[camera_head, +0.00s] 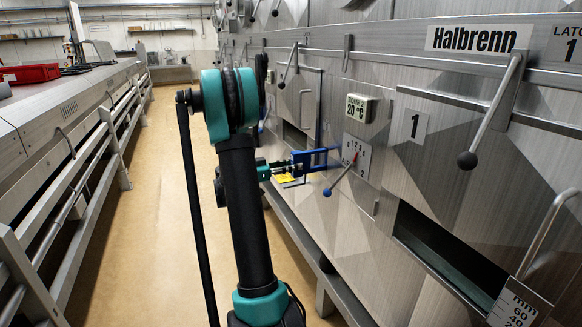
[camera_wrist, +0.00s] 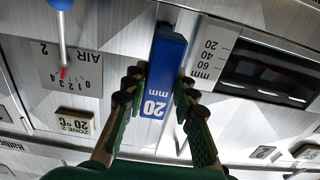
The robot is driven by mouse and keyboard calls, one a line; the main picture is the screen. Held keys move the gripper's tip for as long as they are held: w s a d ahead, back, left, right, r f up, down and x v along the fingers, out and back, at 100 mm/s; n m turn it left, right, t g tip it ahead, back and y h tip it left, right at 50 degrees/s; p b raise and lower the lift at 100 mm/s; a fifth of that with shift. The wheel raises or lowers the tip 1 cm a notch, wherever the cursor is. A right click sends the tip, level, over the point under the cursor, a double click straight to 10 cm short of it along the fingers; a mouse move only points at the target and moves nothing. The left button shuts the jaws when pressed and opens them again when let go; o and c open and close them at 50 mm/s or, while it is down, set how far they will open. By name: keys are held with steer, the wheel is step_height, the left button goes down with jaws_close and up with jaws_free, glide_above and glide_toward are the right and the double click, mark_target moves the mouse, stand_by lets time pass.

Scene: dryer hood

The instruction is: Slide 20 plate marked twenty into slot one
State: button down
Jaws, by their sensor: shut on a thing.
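My gripper (camera_wrist: 158,92) is shut on the blue plate (camera_wrist: 165,62) marked "20 mm" in the wrist view, one finger on each side. The wrist picture is upside down. In the head view my gripper (camera_head: 283,166) and the blue plate (camera_head: 318,158) are near the hood front, left of the lever dial. I cannot tell whether the plate touches the panel. Slot one (camera_head: 445,252) is a dark slanted opening below the label "1" (camera_head: 412,126), right of and apart from the plate. Another dark slot (camera_wrist: 265,75) shows in the wrist view.
A lever with a blue ball (camera_head: 327,192) projects beside the dial (camera_head: 355,158). A lever with a black ball (camera_head: 467,160) hangs above slot one. A mm scale (camera_head: 513,306) stands at its right. A metal bench (camera_head: 60,110) lines the left; the aisle floor (camera_head: 155,200) is clear.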

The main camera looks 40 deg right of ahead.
mark_target(316, 171)
steer(key=shift+x, duration=5)
steer(key=c, duration=1.1)
jaws_free()
steer(key=shift+c, duration=0.2)
steer(key=v, duration=1.2)
